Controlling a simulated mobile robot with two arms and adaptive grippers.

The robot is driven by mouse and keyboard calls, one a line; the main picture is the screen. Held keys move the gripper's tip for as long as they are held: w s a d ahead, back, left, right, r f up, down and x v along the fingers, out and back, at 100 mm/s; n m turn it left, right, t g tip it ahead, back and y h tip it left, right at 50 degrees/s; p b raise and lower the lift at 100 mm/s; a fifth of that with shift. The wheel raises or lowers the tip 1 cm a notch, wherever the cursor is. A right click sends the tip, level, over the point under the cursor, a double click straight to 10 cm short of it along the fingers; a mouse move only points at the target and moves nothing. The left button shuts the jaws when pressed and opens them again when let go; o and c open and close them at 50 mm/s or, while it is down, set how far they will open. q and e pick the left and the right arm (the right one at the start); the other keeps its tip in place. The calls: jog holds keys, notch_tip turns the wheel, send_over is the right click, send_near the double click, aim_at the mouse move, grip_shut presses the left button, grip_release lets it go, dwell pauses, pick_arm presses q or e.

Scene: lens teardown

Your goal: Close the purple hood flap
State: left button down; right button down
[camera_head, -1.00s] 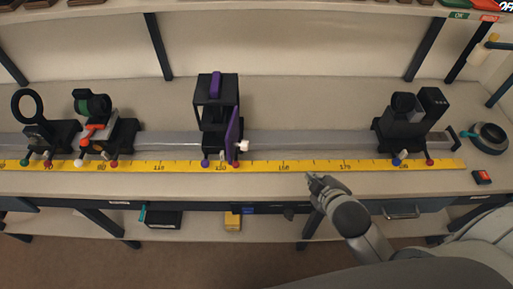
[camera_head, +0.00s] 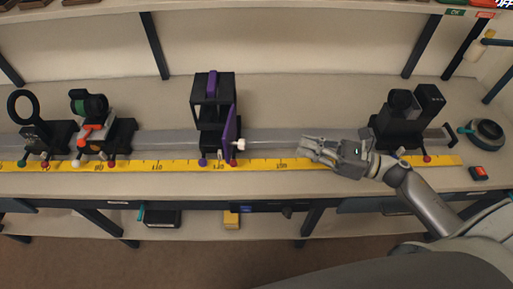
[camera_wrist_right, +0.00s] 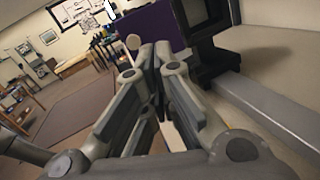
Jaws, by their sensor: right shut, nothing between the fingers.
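The purple hood flap (camera_head: 231,131) stands swung open on the right side of the black hood mount (camera_head: 213,92), which sits on the rail in the head view. A white knob (camera_head: 240,144) sticks out from the flap. My right gripper (camera_head: 303,148) is shut and empty, to the right of the flap and apart from it, over the rail's front edge. In the right wrist view the purple flap (camera_wrist_right: 163,22) shows beyond my shut fingers (camera_wrist_right: 157,50), with the pale knob (camera_wrist_right: 132,42) at its left. My left gripper is not in view.
A grey rail (camera_head: 270,137) runs along the bench, with a yellow ruler (camera_head: 190,166) in front. Black mounts stand left (camera_head: 45,135) and right (camera_head: 400,125); the right one is close behind my right wrist. A round dial (camera_head: 487,133) lies at far right.

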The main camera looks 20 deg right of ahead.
jog(key=w+a+n+g+y+p, duration=0.1)
jog(key=w+a+n+g+p, duration=0.2)
jog(key=a, duration=0.9)
jog(key=n+p, duration=0.1)
jog(key=p, duration=0.2)
jog(key=shift+w+a+f+p, duration=0.15)
jog(key=shift+a+f+p, duration=0.05)
jog(key=shift+f+p, duration=0.2)
jog(key=shift+a, duration=0.1)
